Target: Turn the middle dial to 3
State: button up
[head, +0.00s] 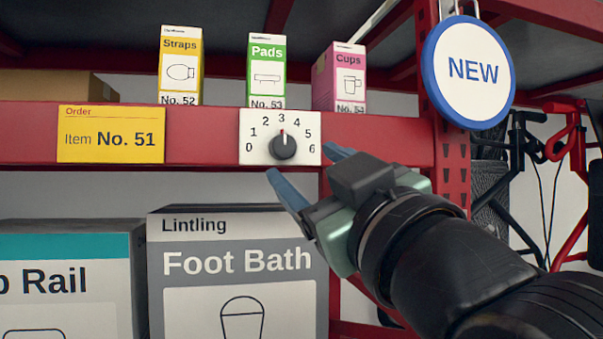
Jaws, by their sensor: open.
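One dial (283,147) shows in the head view, a dark round knob on a white plate (252,122) fixed to the red shelf beam. The plate is numbered 0 to 6 in an arc. The knob's pointer stands up, at the 3. No other dial is in view, so I cannot tell from this frame whether it is the middle one. My gripper (306,169) is open and empty, its two blue-grey fingers reaching up and left just below and right of the dial. Whether a finger touches the plate is unclear; the knob is not between the fingers.
A yellow order card (111,134) reading Item No. 51 is on the beam (205,135) to the left. Straps (180,60), Pads (267,72) and Cups (340,80) boxes stand above. A Foot Bath box (235,262) is below. A round NEW sign (470,70) hangs at the upper right.

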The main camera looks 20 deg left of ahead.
jog(key=b+v, duration=0.2)
jog(key=v, duration=0.5)
jog(key=shift+s+d+f, duration=0.15)
jog(key=shift+s+d, duration=0.05)
jog(key=shift+d, duration=0.05)
jog(key=shift+t, duration=0.3)
jog(key=s+d+f+m+t+h, duration=0.1)
jog(key=s+d+m+t+h, duration=0.1)
jog(key=m+t+h, duration=0.3)
jog(key=s+d+m+t+h, duration=0.2)
jog(key=d+m+t+h, duration=0.3)
jog(key=m+h, duration=0.4)
jog(key=shift+f+t+h, duration=0.4)
jog(key=shift+t+h, duration=0.1)
jog(key=shift+h, duration=0.1)
